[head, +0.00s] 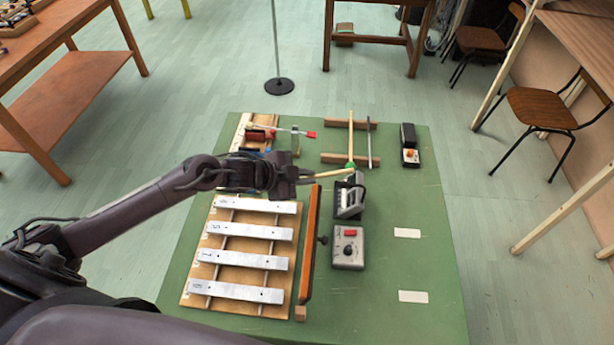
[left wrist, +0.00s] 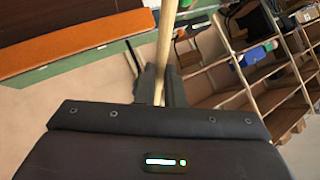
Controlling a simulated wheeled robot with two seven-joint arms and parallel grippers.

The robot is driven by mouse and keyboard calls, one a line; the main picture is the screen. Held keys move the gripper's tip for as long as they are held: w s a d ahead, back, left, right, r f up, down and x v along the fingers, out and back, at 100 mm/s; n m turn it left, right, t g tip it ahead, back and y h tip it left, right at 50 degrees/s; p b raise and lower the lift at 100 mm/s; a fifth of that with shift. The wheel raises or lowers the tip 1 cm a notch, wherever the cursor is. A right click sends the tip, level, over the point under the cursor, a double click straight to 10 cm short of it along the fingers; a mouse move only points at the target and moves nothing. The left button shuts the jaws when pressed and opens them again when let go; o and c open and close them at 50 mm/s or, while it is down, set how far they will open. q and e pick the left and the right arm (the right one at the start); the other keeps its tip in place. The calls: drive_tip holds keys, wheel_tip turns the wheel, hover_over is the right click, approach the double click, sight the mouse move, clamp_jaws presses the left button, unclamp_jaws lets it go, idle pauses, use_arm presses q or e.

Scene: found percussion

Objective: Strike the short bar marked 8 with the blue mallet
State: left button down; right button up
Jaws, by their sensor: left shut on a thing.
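My left gripper (head: 296,178) is above the table, just beyond the back end of the metal bars. It is shut on a pale wooden stick (head: 328,172), which also shows between the fingers in the left wrist view (left wrist: 164,45). The stick points right in the head view; I cannot make out a blue head on it. Several silver bars lie across a wooden frame (head: 187,290). The shortest bar (head: 243,206) is the farthest one, close to my gripper. The bar marks are too small to read surely. My right gripper is not in view.
An orange-brown wooden rail (head: 310,240) stands right of the bars. Beyond it are a grey box with a red button (head: 348,248) and a grey metal holder (head: 350,196). Sticks lie on wooden rests (head: 350,159) farther back. The green table's right side (head: 420,250) is mostly clear.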

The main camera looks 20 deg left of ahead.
use_arm(q)
drive_tip(key=shift+n+t+h, duration=0.3)
drive_tip(key=shift+h, duration=0.2)
drive_tip(key=f+b, duration=0.1)
drive_tip(key=f, duration=0.1)
drive_tip(key=a+f+b, duration=0.1)
drive_tip(key=f+b, duration=0.1)
drive_tip(key=f, duration=0.1)
drive_tip(key=shift+s+a, duration=0.15)
drive_tip(key=shift+s, duration=0.05)
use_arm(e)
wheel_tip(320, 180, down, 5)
use_arm(q)
drive_tip(key=shift+a+r, duration=0.1)
drive_tip(key=shift+r, duration=0.25)
wheel_tip(320, 180, up, 6)
drive_tip(key=p, duration=0.6)
hover_over(313, 189)
drive_tip(key=s+a, duration=0.2)
drive_tip(key=a, duration=0.1)
drive_tip(key=shift+d, duration=0.1)
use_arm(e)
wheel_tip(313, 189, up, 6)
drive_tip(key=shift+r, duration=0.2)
